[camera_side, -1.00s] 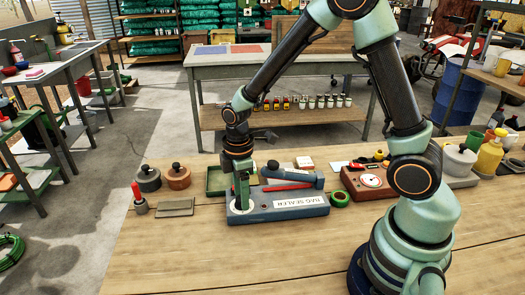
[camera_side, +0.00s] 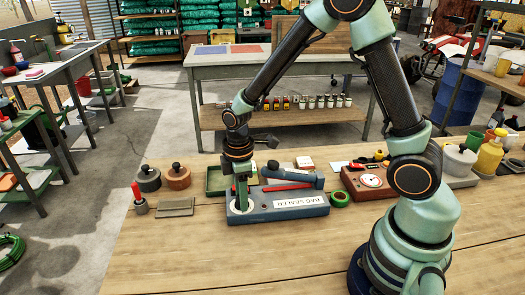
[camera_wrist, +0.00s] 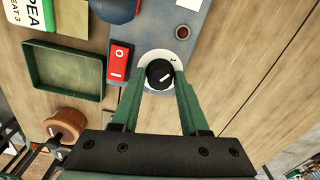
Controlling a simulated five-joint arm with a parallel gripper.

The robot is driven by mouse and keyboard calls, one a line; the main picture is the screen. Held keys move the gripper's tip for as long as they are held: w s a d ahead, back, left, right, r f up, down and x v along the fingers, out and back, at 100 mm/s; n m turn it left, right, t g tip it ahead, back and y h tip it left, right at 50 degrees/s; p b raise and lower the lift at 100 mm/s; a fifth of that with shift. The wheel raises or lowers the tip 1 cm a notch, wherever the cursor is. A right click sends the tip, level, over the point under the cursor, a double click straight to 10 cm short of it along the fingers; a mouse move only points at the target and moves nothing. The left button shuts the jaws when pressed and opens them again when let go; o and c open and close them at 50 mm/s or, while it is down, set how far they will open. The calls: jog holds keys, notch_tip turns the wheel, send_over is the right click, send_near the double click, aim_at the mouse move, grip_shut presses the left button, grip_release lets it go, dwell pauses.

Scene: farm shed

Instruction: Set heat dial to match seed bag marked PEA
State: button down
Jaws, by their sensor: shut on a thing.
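The blue-grey bag sealer (camera_side: 285,211) stands on the bench with its label facing the side camera. Its heat dial (camera_wrist: 159,73) is a black knob with a white line, set in a white ring; a mark like a "1" shows on the ring. My gripper (camera_wrist: 160,80) points down with its green fingers on both sides of the knob, shut on it. In the side view my gripper (camera_side: 242,208) hides most of the dial. A white and green seed bag (camera_wrist: 32,14) reads "PEA" and "HEAT·3", partly cut off at the wrist view's upper left.
A green tray (camera_wrist: 66,70) lies beside the sealer. A red switch (camera_wrist: 120,62) sits near the dial. A green tape roll (camera_side: 340,199) and a red gauge box (camera_side: 368,183) stand to the right. The bench front is clear.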

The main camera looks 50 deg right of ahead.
jog(key=m, duration=1.7)
jog(key=shift+m, duration=0.3)
jog(key=m, duration=0.5)
jog(key=shift+m, duration=0.3)
jog(key=c, duration=0.7)
grip_release()
jog(key=shift+r, duration=0.1)
